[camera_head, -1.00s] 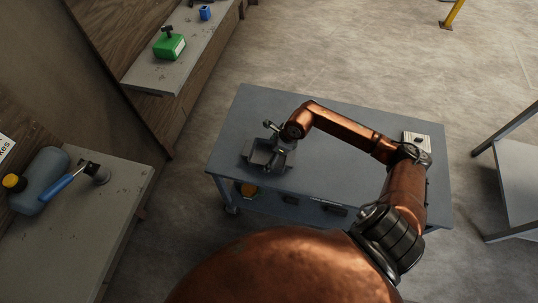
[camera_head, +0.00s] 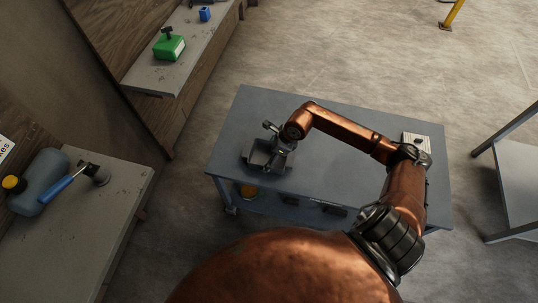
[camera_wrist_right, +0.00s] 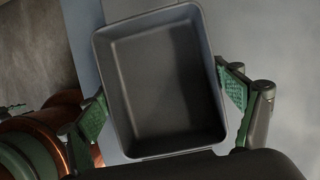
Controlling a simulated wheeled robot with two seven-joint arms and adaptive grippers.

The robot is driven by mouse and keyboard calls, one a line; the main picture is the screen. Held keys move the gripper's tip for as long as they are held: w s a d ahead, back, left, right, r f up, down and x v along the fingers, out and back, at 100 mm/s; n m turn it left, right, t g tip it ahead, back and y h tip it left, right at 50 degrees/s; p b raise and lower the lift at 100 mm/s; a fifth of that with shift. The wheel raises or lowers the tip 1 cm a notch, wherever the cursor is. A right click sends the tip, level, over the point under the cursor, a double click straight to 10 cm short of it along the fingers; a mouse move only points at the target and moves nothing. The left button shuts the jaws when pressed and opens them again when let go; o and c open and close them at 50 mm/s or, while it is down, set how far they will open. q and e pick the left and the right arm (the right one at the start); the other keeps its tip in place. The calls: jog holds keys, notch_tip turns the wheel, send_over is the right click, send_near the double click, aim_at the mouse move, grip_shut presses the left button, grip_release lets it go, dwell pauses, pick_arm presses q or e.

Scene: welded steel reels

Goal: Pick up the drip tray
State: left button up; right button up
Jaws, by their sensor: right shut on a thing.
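The drip tray (camera_wrist_right: 165,150) is a dark grey, empty rectangular tray with a raised rim. In the right wrist view it lies between the two green-padded fingers of my right gripper (camera_wrist_right: 163,100), which is shut on its opposite side walls. In the head view the tray (camera_head: 258,156) is at the left end of the blue-grey table (camera_head: 325,165), with my right gripper (camera_head: 273,143) over it and hiding part of it. I cannot tell whether the tray's underside touches the tabletop. My left gripper is not in view.
A light ribbed block (camera_head: 417,141) sits at the table's right end. At left, a bench (camera_head: 85,225) holds a grey-blue jug (camera_head: 42,180) and a blue-handled tool (camera_head: 62,186). A green container (camera_head: 168,46) stands on another bench.

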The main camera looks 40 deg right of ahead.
jog(key=shift+w+r, duration=0.1)
jog(key=shift+r, duration=0.65)
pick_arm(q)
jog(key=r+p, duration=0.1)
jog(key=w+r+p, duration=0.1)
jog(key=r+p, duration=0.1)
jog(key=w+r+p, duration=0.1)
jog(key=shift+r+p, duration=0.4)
pick_arm(e)
jog(key=s+d+r, duration=0.2)
jog(key=s+r, duration=0.9)
jog(key=s, duration=0.3)
jog(key=shift+d+r, duration=0.2)
jog(key=shift+r, duration=0.05)
